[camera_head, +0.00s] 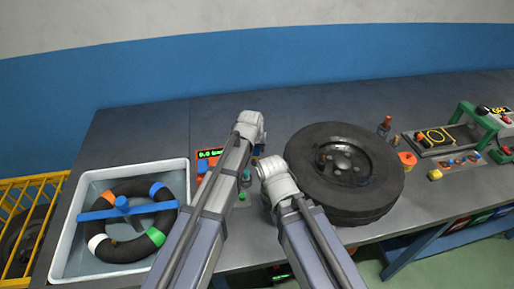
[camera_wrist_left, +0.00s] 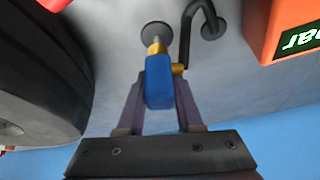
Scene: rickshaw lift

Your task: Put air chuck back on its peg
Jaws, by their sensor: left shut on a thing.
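In the left wrist view my left gripper (camera_wrist_left: 160,88) is shut on the blue air chuck (camera_wrist_left: 159,83), whose body lies between the two fingers. The chuck has a brass tip (camera_wrist_left: 157,46) and a brass side fitting. The tip overlaps a round dark disc (camera_wrist_left: 155,32) on the grey surface; I cannot tell whether they touch. In the head view my left arm covers most of this spot. My right arm's gripper is hidden there.
A large black wheel (camera_head: 345,205) lies beside my right arm. A white tub (camera_head: 66,240) holding a ring-shaped tube stands at left.

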